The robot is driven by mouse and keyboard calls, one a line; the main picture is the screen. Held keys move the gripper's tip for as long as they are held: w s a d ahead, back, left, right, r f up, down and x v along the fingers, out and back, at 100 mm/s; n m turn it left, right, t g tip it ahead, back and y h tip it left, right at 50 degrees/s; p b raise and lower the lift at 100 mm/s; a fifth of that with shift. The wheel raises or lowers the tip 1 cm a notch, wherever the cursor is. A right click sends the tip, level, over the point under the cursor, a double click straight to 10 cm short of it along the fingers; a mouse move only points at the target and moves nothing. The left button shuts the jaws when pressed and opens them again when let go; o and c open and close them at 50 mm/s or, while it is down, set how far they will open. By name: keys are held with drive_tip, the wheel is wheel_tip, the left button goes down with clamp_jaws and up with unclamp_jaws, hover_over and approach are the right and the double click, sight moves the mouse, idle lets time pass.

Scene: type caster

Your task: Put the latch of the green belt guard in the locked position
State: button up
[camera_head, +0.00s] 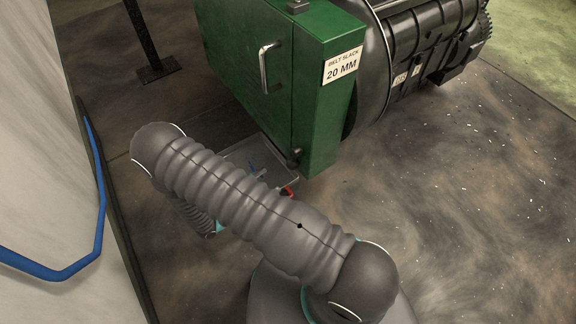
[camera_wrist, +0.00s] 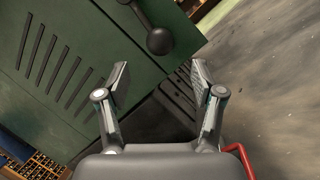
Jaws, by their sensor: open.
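The green belt guard (camera_head: 250,65) stands at the top of the head view, with a bright bar handle on its face. It also fills the upper left of the wrist view (camera_wrist: 75,85), where slanted vent slots show. A dark lever with a round knob (camera_wrist: 160,40), which looks like the latch, shows near the guard's edge, beyond my fingertips. A small dark knob (camera_head: 296,155) shows at the guard's lower corner in the head view. My gripper (camera_wrist: 160,82) is open and empty, its fingers apart with the knob ahead of the gap. My arm hides it in the head view.
A black ribbed machine (camera_head: 425,40) adjoins the guard on the right. A tray (camera_head: 235,160) with small items lies on the floor below the guard, partly behind my arm. A blue rail (camera_head: 100,200) runs along the left.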

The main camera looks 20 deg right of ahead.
sight(294, 158)
drive_tip(key=x, duration=0.8)
drive_tip(key=shift+a+p, duration=0.1)
drive_tip(key=shift+p, duration=0.25)
clamp_jaws()
